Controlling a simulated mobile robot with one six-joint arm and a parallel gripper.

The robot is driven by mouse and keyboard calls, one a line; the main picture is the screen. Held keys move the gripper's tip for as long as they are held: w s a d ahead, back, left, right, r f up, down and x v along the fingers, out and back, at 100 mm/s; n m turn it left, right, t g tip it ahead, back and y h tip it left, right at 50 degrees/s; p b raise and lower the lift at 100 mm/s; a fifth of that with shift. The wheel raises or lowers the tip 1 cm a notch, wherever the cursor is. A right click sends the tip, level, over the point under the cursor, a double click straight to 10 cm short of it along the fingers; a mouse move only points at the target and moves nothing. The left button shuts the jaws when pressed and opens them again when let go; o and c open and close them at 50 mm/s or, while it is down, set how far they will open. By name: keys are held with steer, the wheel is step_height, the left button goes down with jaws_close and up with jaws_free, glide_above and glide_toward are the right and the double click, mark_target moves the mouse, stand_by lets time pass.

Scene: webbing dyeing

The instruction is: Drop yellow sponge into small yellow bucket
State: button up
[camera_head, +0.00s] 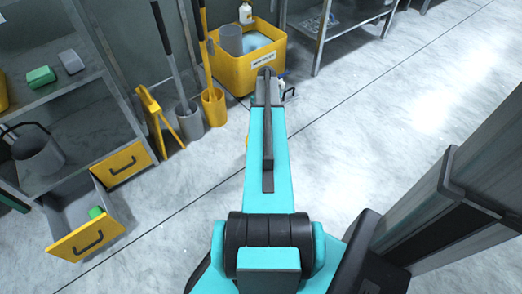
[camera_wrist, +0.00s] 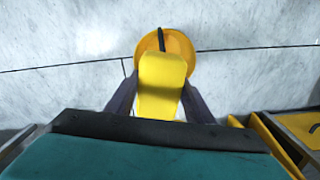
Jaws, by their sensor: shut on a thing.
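In the wrist view, my gripper (camera_wrist: 158,95) is shut on a yellow sponge (camera_wrist: 162,75), with a dark finger on either side of it. A small round yellow bucket (camera_wrist: 184,45) with a dark handle is on the floor behind the sponge in this view. The sponge covers much of the bucket, so I cannot tell its height above the rim. In the head view my arm hides the sponge and most of the bucket; only a sliver of yellow shows at the arm's left edge.
An open yellow-fronted drawer (camera_head: 70,246) juts out at left. The floor (camera_head: 400,110) at right is clear.

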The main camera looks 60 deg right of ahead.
steer(key=o, duration=1.1)
step_height(320, 180, up, 14)
steer(key=p, duration=0.2)
steer(key=shift+p, duration=0.4)
steer(key=shift+f, duration=0.1)
